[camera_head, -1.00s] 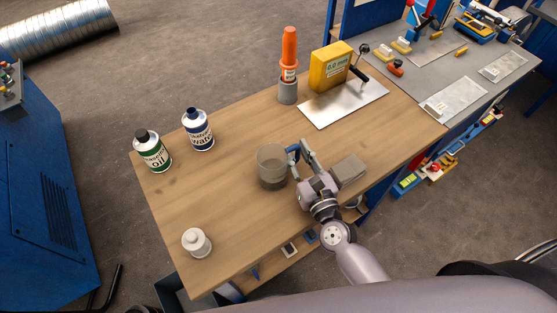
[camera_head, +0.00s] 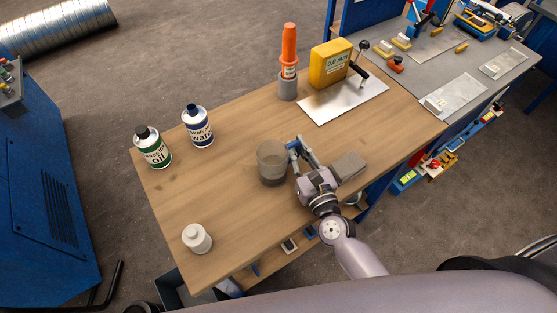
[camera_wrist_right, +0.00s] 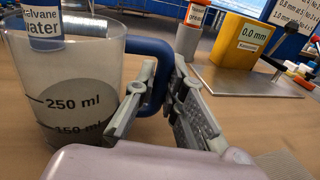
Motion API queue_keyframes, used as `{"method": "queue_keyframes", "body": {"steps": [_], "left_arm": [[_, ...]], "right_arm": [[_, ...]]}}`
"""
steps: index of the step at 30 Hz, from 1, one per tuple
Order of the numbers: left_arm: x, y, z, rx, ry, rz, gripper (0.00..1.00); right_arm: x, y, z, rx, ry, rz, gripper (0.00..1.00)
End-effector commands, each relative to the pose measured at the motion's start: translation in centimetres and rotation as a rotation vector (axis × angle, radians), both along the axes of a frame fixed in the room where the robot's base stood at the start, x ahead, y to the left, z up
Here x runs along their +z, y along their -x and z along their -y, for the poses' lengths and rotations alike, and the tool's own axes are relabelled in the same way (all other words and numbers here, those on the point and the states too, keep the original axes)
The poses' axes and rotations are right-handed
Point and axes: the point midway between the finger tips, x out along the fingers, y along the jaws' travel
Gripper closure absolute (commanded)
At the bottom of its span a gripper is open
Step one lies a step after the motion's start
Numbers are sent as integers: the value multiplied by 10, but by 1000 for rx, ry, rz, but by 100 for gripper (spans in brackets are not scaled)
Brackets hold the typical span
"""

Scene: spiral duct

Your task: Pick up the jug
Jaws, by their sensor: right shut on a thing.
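The jug (camera_head: 272,164) is a clear grey measuring cup with a blue handle, upright at the middle of the wooden table. My right gripper (camera_head: 297,150) is at its right side, shut on the blue handle. In the right wrist view the jug (camera_wrist_right: 75,75) shows 250 ml and 150 ml marks and dark contents. The blue handle (camera_wrist_right: 158,50) passes between the two fingers of my right gripper (camera_wrist_right: 163,85). My left gripper is not in view.

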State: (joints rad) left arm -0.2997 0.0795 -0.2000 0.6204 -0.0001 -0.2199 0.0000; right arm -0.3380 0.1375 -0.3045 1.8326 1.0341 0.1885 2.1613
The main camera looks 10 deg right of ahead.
Motion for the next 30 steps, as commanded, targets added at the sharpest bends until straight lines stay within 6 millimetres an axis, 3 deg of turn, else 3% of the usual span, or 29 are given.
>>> {"method": "queue_keyframes", "body": {"steps": [17,30], "left_arm": [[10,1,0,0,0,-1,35],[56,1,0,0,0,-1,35]], "right_arm": [[11,0,0,0,0,1,100],[61,0,0,-1,0,1,100]]}}
